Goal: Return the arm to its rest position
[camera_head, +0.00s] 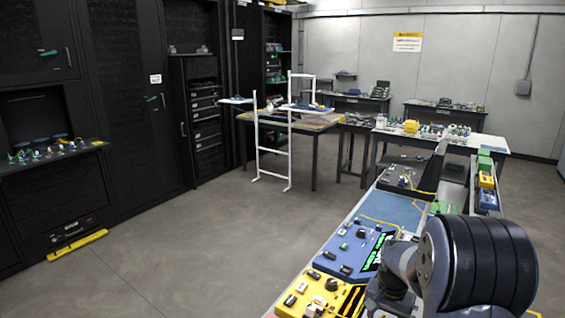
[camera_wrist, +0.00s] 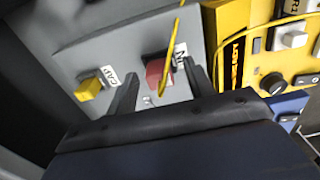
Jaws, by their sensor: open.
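My gripper (camera_wrist: 160,88) shows in the wrist view with its two dark fingers apart and nothing visibly held between them. Beyond the fingertips is a grey panel (camera_wrist: 105,40). On the panel, a red block (camera_wrist: 158,70) shows between the fingers and a yellow block (camera_wrist: 90,88) lies left of them, each beside a small white label. Whether the fingertips touch the panel, I cannot tell. In the head view my arm (camera_head: 475,265) is at the lower right, over the near bench, and its gripper cannot be made out.
A thin yellow cable (camera_wrist: 172,45) crosses in front of the red block. A yellow device (camera_wrist: 235,45) stands right of the panel. In the head view the bench holds a blue panel (camera_head: 345,250) and a yellow panel (camera_head: 318,293). The floor (camera_head: 190,235) to the left is clear.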

